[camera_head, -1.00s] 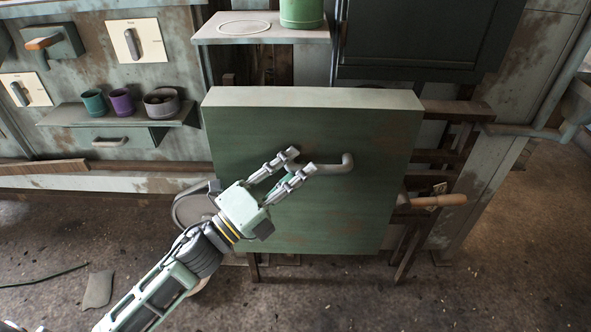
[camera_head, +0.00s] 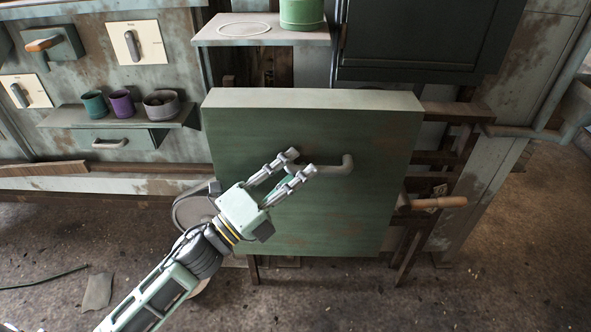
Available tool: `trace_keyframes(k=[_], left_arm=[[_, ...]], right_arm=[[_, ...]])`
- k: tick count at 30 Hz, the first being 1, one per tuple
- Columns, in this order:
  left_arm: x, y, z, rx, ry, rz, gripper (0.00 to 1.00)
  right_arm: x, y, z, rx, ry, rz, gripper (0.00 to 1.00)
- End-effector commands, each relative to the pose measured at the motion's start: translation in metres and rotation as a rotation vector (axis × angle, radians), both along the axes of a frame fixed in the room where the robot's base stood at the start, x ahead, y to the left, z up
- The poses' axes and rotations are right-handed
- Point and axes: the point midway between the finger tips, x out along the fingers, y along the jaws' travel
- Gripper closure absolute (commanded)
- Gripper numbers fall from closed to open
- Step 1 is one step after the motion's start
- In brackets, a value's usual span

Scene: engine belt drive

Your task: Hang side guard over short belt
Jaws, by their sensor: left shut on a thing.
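The side guard (camera_head: 340,215) is a large green box-like panel with a pale top edge, upright in the middle of the view. A grey bar handle (camera_head: 335,166) sits on its front face. My left gripper (camera_head: 294,163) is shut on the left part of this handle. The short belt is not visible; the guard hides what lies behind it. A round, belt-like rim (camera_head: 188,207) shows at the guard's left edge, partly covered by my arm. My right gripper is not in view.
A shelf (camera_head: 70,117) with several cups is at the left. A green canister (camera_head: 301,13) stands on a ledge (camera_head: 222,40) above the guard. A wooden-handled lever (camera_head: 437,202) sticks out at the guard's right. Open floor lies in front.

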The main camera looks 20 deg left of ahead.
Motion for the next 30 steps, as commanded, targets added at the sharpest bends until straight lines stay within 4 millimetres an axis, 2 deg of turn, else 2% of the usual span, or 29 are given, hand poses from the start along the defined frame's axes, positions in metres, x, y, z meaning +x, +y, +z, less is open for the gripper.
trace_keyframes(k=[1, 14, 30], left_arm=[[-0.001, 0.000, 0.004, -0.001, -0.010, -0.002, 1.00], [0.000, 0.000, 0.004, -0.001, -0.009, -0.002, 1.00], [0.013, 0.003, 0.005, -0.001, -0.009, -0.003, 1.00]], right_arm=[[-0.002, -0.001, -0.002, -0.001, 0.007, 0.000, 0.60], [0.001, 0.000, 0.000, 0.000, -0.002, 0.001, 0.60], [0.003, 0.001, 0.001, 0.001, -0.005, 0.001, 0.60]])
